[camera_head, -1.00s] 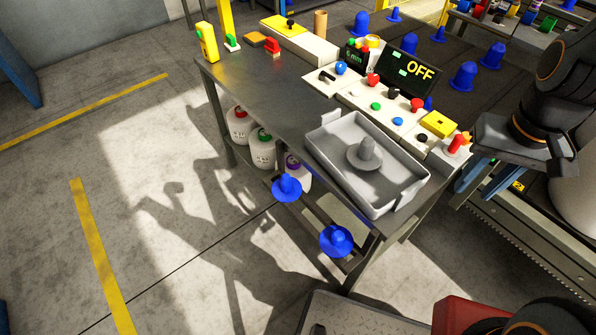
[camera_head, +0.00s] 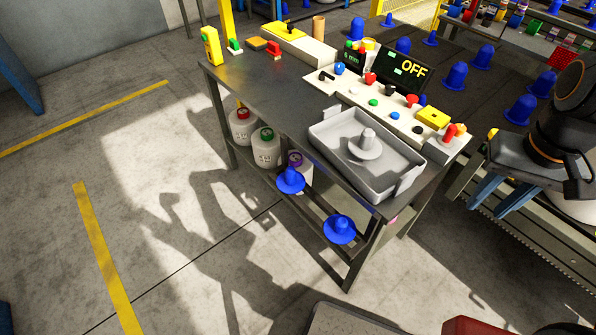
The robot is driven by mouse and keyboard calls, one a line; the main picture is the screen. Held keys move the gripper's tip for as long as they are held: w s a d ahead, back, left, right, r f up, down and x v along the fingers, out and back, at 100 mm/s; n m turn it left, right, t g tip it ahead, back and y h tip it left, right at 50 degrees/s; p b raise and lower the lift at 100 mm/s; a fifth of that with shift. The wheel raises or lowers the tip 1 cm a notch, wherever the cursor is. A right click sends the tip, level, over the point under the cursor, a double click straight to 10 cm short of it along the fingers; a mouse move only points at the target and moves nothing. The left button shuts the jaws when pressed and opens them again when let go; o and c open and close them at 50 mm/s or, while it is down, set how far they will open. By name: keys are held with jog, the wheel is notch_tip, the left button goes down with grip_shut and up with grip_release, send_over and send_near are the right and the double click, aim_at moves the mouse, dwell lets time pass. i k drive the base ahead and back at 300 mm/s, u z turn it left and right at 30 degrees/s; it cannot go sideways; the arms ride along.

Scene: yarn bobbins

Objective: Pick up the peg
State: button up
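A pale grey peg (camera_head: 367,143) with a round flange stands in a grey tray (camera_head: 388,196) on the near end of the dark metal table. Blue pegs of similar shape stick out from the table's front side, one at the left (camera_head: 290,180) and one at the right (camera_head: 339,229). More blue pegs (camera_head: 481,56) stand on the dark surface behind. My gripper (camera_head: 490,208) is at the right edge, right of the tray and clear of it. Its two blue fingers are apart with nothing seen between them.
A control panel (camera_head: 375,105) with coloured buttons and a display reading OFF (camera_head: 403,70) stands behind the tray. White containers (camera_head: 266,150) sit on the shelf below the table. The left part of the tabletop (camera_head: 270,95) is bare. The floor at left is clear.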

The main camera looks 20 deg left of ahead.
aim_at(291, 181)
jog(key=i, duration=0.3)
jog(key=u, duration=0.05)
jog(key=k, duration=1.7)
jog(key=u, duration=0.85)
jog(key=i, duration=1.65)
